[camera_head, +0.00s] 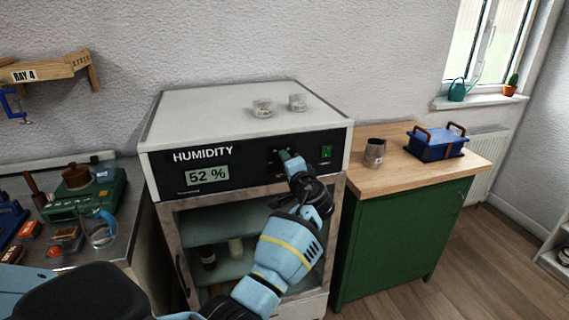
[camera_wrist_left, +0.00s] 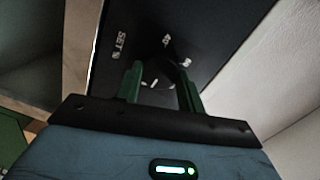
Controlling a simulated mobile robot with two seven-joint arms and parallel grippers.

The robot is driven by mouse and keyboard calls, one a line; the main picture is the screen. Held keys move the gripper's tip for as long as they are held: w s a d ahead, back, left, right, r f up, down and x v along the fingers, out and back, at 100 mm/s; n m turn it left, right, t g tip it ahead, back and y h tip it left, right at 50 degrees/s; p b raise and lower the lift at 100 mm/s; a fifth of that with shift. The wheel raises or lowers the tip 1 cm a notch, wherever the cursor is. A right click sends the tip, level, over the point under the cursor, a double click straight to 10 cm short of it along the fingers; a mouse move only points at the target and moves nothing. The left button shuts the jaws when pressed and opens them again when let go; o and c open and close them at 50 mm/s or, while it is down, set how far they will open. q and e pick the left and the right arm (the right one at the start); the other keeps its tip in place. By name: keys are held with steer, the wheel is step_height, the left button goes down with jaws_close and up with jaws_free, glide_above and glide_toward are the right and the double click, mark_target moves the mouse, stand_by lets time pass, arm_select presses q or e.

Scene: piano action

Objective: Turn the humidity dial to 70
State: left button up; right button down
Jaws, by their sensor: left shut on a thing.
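The humidity cabinet (camera_head: 246,115) has a black front panel with the word HUMIDITY and a display (camera_head: 207,176) that reads 52 %. My left gripper (camera_head: 287,156) is at the panel, right of the display, shut on the dial and largely hiding it in the head view. In the left wrist view the dark round dial (camera_wrist_left: 158,76) with a white mark sits between the two green fingers. The lettering SET shows on the panel beside it. My right gripper is not in view.
A green switch (camera_head: 326,152) is on the panel just right of my gripper. Two small round containers stand on the cabinet top. A cluttered bench is at left.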

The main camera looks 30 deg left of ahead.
arm_select(q)
steer(key=shift+r+m, duration=0.25)
steer(key=shift+m, duration=0.65)
steer(key=shift+f, duration=0.1)
steer(key=o, duration=1)
steer(key=shift+f, duration=0.15)
steer(key=shift+c, duration=0.2)
steer(key=shift+d, duration=0.1)
steer(key=v, duration=0.7)
steer(key=shift+d, duration=0.25)
steer(key=shift+s, duration=0.15)
